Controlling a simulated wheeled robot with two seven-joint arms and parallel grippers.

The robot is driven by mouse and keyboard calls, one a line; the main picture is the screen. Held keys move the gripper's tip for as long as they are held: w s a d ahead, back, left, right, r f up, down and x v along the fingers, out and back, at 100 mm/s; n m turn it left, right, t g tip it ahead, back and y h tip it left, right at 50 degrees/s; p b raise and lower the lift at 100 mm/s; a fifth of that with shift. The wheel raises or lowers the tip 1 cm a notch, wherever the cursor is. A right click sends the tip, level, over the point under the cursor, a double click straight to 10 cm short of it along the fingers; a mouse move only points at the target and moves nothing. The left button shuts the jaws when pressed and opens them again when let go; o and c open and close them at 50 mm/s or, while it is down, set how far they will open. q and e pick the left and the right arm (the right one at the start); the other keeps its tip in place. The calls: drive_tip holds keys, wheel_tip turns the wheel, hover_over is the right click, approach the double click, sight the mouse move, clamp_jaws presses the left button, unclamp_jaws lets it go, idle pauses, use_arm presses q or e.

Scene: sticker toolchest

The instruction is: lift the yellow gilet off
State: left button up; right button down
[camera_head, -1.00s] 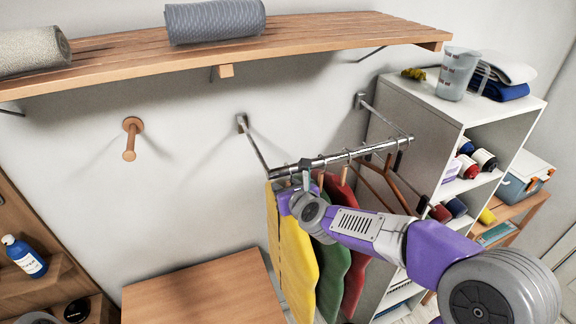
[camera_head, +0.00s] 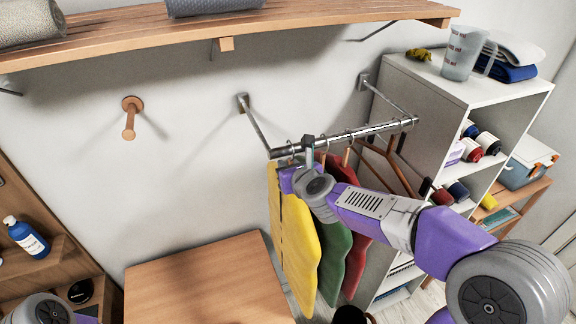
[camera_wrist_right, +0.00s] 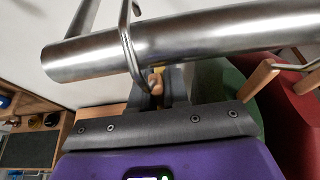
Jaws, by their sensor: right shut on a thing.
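The yellow gilet (camera_head: 297,245) hangs at the near left end of the metal rail (camera_head: 358,134), left of a green garment (camera_head: 334,262) and a red one (camera_head: 356,262). My right gripper (camera_head: 308,148) is at the top of the yellow gilet, just below the rail. In the right wrist view, my right gripper (camera_wrist_right: 158,88) is shut on the wooden neck of a hanger (camera_wrist_right: 156,82). The hanger's metal hook (camera_wrist_right: 127,45) is still looped over the rail (camera_wrist_right: 200,38) near its free end. The gilet's shoulders are partly hidden by my gripper. My left gripper is out of view.
Empty wooden hangers (camera_head: 388,165) hang further along the rail. A white shelf unit (camera_head: 430,85) stands to the right, and a slatted wall shelf (camera_head: 110,42) runs above. A wooden peg (camera_head: 129,120) is on the wall to the left. A wooden surface (camera_head: 205,285) lies below.

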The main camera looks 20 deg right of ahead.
drive_tip(key=shift+r, duration=0.15)
idle(0.3)
drive_tip(key=shift+s+r+p, duration=0.35)
drive_tip(key=shift+r+p, duration=0.05)
drive_tip(key=shift+r, duration=0.25)
drive_tip(key=shift+s+f, duration=0.1)
drive_tip(key=shift+s, duration=0.2)
drive_tip(key=shift+s+a, duration=0.1)
drive_tip(key=shift+s, duration=0.6)
drive_tip(key=shift+s+a, duration=0.1)
drive_tip(key=shift+s, duration=2.3)
drive_tip(key=shift+s+a+p, duration=0.15)
drive_tip(key=shift+s+p, duration=0.15)
drive_tip(key=shift+s, duration=2.9)
drive_tip(key=shift+s+b, duration=0.35)
drive_tip(key=shift+s, duration=0.45)
